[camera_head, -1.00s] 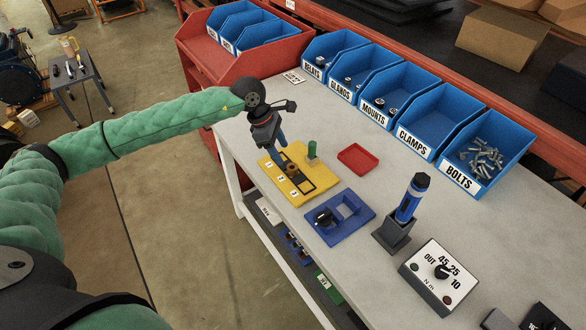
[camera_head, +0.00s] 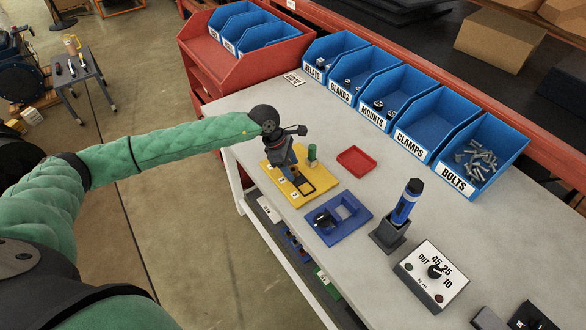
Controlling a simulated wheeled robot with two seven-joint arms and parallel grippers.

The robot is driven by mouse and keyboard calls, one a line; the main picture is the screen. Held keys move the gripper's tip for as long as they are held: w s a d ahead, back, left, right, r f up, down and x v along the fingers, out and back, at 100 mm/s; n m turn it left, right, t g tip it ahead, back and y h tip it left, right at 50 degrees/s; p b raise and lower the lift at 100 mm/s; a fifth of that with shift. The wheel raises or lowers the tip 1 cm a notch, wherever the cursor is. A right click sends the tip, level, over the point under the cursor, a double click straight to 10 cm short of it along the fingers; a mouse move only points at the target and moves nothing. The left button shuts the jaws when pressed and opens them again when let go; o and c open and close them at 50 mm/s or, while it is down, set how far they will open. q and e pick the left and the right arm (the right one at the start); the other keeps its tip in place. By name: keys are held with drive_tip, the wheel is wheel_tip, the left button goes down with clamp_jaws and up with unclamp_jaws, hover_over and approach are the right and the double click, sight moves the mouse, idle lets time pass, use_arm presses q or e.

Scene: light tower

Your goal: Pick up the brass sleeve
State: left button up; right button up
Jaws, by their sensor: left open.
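My left gripper (camera_head: 293,176) is open and points down at the yellow tray (camera_head: 272,176), its fingers low over the middle. The brass sleeve, a small brown ring on this tray a second ago, is now hidden behind the fingers or too small to make out. I cannot tell whether the fingers are around it or above it. A green cylinder (camera_head: 312,153) stands upright at the tray's far edge, just right of the gripper. My right gripper is not in view.
A blue tray (camera_head: 358,214) with a black part, a blue tool in a dark stand (camera_head: 385,240), a dial box (camera_head: 430,275) and an empty red tray (camera_head: 357,161) lie nearby. Labelled blue bins (camera_head: 397,95) line the back. The table between them is clear.

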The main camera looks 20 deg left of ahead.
use_arm(q)
drive_tip(key=shift+d+f, duration=0.1)
drive_tip(key=shift+f, duration=0.15)
drive_tip(key=c, duration=1)
drive_tip(key=shift+c, duration=0.3)
drive_tip(key=shift+r, duration=0.15)
